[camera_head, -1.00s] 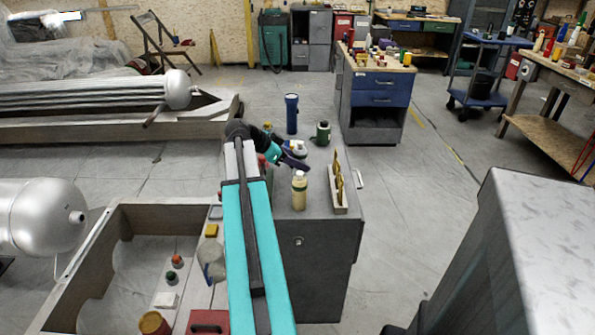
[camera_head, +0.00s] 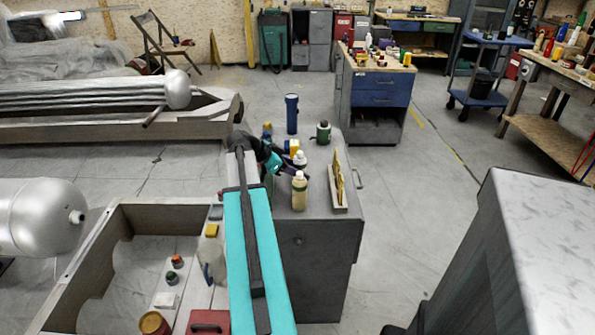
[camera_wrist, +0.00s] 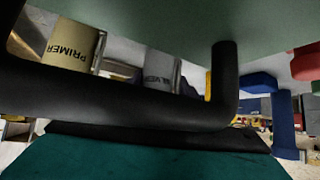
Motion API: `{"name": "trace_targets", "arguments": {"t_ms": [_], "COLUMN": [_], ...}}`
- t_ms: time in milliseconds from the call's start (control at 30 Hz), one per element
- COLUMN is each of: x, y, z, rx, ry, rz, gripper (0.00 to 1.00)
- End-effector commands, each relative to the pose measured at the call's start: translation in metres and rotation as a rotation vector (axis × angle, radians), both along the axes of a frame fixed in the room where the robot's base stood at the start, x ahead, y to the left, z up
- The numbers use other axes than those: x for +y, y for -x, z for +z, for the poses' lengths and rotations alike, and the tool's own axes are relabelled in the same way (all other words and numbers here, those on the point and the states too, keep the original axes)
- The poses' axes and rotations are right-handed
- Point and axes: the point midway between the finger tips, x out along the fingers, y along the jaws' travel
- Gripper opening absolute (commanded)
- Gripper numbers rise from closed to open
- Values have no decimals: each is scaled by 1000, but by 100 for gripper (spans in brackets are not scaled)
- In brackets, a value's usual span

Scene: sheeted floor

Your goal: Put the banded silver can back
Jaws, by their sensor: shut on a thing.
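My gripper (camera_head: 287,171) is low over the top of the grey cabinet (camera_head: 320,232), just behind and left of a cream bottle (camera_head: 299,193). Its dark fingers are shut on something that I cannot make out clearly. In the wrist view, a black bent bar (camera_wrist: 110,98) crosses close to the lens and hides much. Behind it is a silver-grey can (camera_wrist: 160,70) with dark lettering, partly covered; I cannot tell whether it is the banded can. A beige can marked PRIMER (camera_wrist: 74,45) is to its left. The wrist picture looks upside down.
Close around my gripper stand a white-capped bottle (camera_head: 300,159), a yellow can (camera_head: 291,147), a blue torch (camera_head: 291,114) and a green can (camera_head: 323,132). A narrow rack (camera_head: 339,200) is at the cabinet's right. Open floor (camera_head: 410,210) is beyond it.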

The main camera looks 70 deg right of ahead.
Motion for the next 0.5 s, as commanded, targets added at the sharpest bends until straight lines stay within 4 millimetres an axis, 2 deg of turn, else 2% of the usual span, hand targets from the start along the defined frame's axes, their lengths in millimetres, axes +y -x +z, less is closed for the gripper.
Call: {"name": "trace_targets", "arguments": {"t_ms": [100,133,200,233,500], "x": [0,0,0,0,0], "y": [0,0,0,0,0], "z": [-3,-3,-2,-2,-2], "rx": [1,0,0,0,0], "ry": [1,0,0,0,0], "rz": [0,0,0,0,0], "gripper": [35,48,60,62,62]}}
